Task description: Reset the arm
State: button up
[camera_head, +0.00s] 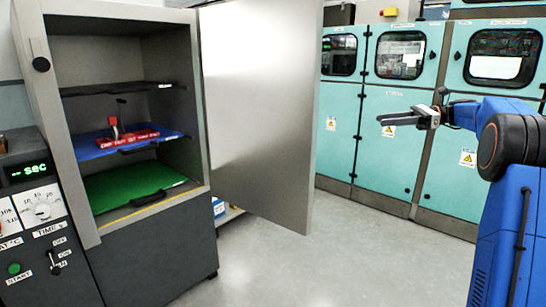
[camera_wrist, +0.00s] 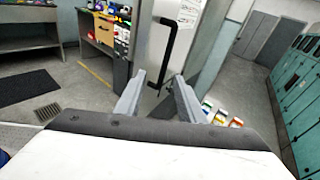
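My blue arm (camera_head: 505,200) extends in from the right in the head view. My gripper (camera_head: 384,119) is held in the air right of the open oven door, pointing left. In the wrist view my gripper (camera_wrist: 160,80) has its two grey fingers apart, with nothing between them. The oven (camera_head: 150,110) stands open at left. A red module (camera_head: 128,138) with an upright part sits on its blue shelf (camera_head: 88,152). The green shelf (camera_head: 110,190) below is empty.
The open oven door (camera_head: 262,110) stands between the oven and my gripper. Its dark handle (camera_wrist: 165,50) shows beyond the fingers in the wrist view. Teal cabinets (camera_head: 390,150) line the back. A control panel (camera_head: 35,215) is at left. The middle floor is clear.

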jog(key=s+a+f+n+h, duration=0.35)
jog(key=s+a, duration=0.45)
jog(key=s, duration=0.3)
jog(key=s+a+f+n+h, duration=0.4)
jog(key=s+a, duration=0.3)
jog(key=s, duration=0.5)
jog(key=s+d+f+n+t+h, duration=0.1)
jog(key=s+f+n+h, duration=0.3)
jog(key=s+f, duration=0.6)
jog(key=s+d+f+n+t+h, duration=0.1)
jog(key=s+d+f+n+h, duration=0.2)
jog(key=s, duration=1.4)
notch_tip(320, 180, down, 8)
jog(key=n+h, duration=0.1)
jog(key=n, duration=0.3)
jog(key=shift+d+t+h, duration=0.35)
jog(key=shift+t, duration=0.05)
jog(key=shift+s, duration=0.1)
jog(key=shift+c, duration=0.6)
